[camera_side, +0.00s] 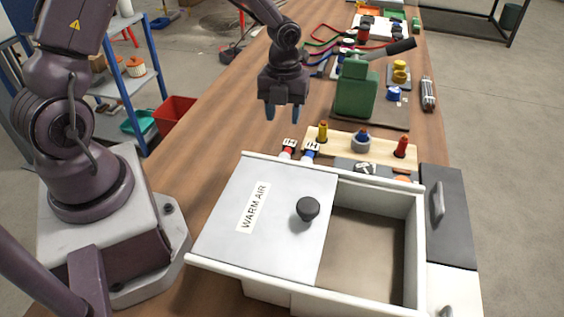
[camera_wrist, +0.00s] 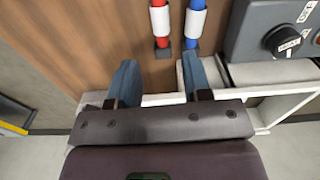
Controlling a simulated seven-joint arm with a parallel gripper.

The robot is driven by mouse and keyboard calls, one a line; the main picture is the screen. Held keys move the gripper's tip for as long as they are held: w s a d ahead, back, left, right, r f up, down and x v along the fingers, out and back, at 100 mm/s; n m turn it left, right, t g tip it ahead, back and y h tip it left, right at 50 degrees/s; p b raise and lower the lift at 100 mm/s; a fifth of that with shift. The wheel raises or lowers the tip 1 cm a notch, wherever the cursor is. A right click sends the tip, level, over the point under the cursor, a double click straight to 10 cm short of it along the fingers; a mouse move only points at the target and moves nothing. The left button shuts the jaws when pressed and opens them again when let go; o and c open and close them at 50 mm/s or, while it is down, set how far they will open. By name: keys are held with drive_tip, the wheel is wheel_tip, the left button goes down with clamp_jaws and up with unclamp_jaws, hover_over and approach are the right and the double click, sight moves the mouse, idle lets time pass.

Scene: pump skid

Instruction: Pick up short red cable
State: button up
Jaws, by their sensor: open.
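A red cable (camera_side: 288,151) with a white tag lies on the wooden table just behind the white box; it also shows in the wrist view (camera_wrist: 162,22), top centre. A blue cable (camera_side: 309,154) with a similar white tag lies close on its right, also in the wrist view (camera_wrist: 193,22). My gripper (camera_side: 283,113) is open and empty, fingers pointing down above the table near the tagged ends. In the wrist view my gripper (camera_wrist: 157,78) has its two fingers apart, with the red cable lying ahead of the gap between them, not touching.
The white box (camera_side: 412,235) has a lid (camera_side: 275,235) marked WARM AIR with a black knob (camera_side: 307,208); its right side is open. A wooden strip (camera_side: 340,144) with coloured pegs and a green block (camera_side: 355,92) stand right of my gripper. Longer red, green and blue cables (camera_side: 345,45) lie farther back.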

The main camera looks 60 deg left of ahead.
drive_tip(key=m, duration=0.1)
hover_over(284, 155)
drive_tip(key=f, duration=0.6)
drive_tip(key=shift+s+d+f, duration=0.15)
drive_tip(key=shift+s+f, duration=0.05)
drive_tip(key=shift+f, duration=0.15)
drive_tip(key=shift+w+f, duration=0.15)
drive_tip(key=shift+f, duration=3)
drive_tip(key=c, duration=0.6)
